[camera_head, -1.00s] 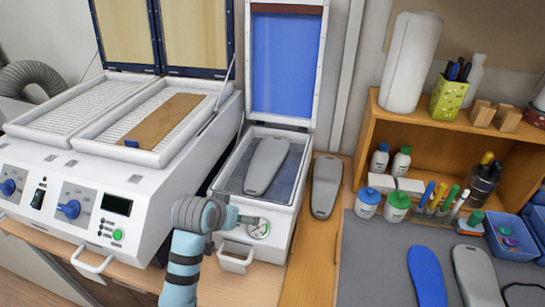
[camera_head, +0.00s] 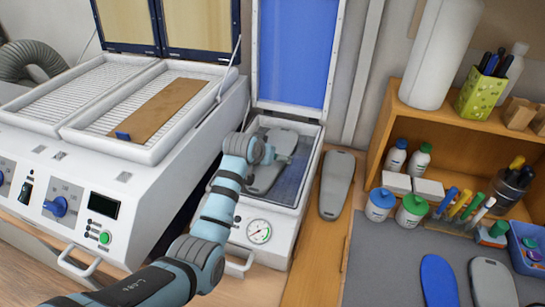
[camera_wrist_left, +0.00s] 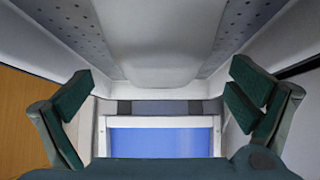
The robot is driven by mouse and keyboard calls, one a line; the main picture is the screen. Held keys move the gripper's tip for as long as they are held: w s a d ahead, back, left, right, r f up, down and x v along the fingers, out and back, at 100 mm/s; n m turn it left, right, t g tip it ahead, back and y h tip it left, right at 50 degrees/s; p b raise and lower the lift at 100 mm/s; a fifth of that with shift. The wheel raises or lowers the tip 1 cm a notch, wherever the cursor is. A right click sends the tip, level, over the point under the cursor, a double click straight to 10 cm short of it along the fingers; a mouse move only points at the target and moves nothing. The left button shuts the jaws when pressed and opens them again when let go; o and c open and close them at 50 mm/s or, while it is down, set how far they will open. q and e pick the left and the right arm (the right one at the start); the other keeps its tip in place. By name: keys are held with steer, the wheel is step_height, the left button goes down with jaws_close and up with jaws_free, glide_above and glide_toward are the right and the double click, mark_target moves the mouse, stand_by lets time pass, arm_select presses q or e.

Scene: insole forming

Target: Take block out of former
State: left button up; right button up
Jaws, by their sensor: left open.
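The former (camera_head: 275,225) is a white box with a gauge on its front. Its lid (camera_head: 293,50), with a blue inner sheet, stands open at the back. A grey insole-shaped block (camera_head: 264,178) lies inside the former, partly hidden by my left gripper (camera_head: 286,150), which is over it. In the left wrist view, the pale block (camera_wrist_left: 160,45) shows ahead, between and beyond the two dark green fingers of my left gripper (camera_wrist_left: 162,92). These fingers are wide apart with nothing between them. My right gripper is not in view.
A second grey block (camera_head: 336,185) lies on the wooden table right of the former. A large white heater (camera_head: 125,190) with a brown sheet (camera_head: 160,108) stands left. A wooden shelf (camera_head: 395,110) with bottles stands right, by a grey mat (camera_head: 385,265).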

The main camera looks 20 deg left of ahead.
arm_select(q)
steer(key=x, duration=0.2)
steer(key=b+x, duration=0.1)
steer(key=x, duration=0.2)
steer(key=shift+w+r, duration=0.2)
steer(key=shift+r, duration=0.05)
steer(key=shift+s+r, duration=0.2)
steer(key=shift+s, duration=0.05)
steer(key=shift+s+r, duration=0.1)
steer(key=shift+c, duration=1)
steer(key=c, duration=1.3)
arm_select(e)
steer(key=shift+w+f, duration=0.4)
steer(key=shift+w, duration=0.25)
